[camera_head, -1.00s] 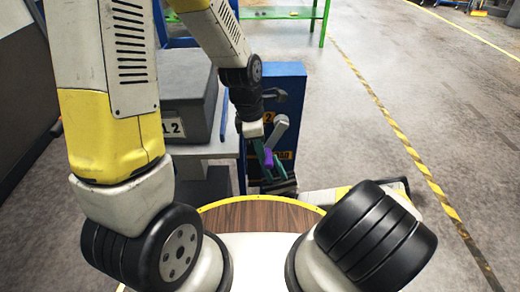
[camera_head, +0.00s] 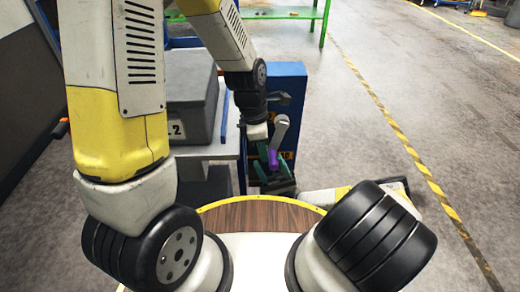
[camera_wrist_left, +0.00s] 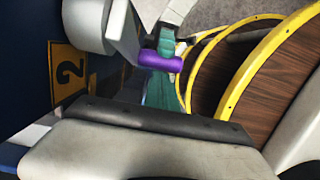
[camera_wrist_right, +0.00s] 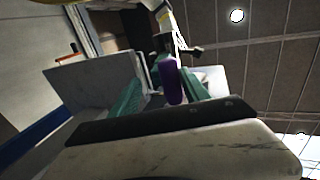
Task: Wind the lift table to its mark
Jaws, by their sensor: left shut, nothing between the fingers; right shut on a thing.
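The crank's purple grip (camera_head: 272,160) hangs from a grey crank arm (camera_head: 281,130) on the front of a blue cabinet (camera_head: 289,82). The grip also shows in the left wrist view (camera_wrist_left: 160,61) and right wrist view (camera_wrist_right: 172,80). My left gripper (camera_head: 263,152) reaches down beside the grip, shut and empty. My right gripper (camera_head: 279,178) comes up from below, its green fingers shut on the grip. The lift table's pale top (camera_head: 226,151) stands left of the cabinet, carrying a grey casting (camera_head: 190,100). I cannot make out the height mark.
A yellow plate with a 2 (camera_wrist_left: 69,72) is on the cabinet. A green-legged bench (camera_head: 290,13) stands behind. The floor to the right is open, crossed by a yellow-black line (camera_head: 400,140). My left forearm hides part of the casting.

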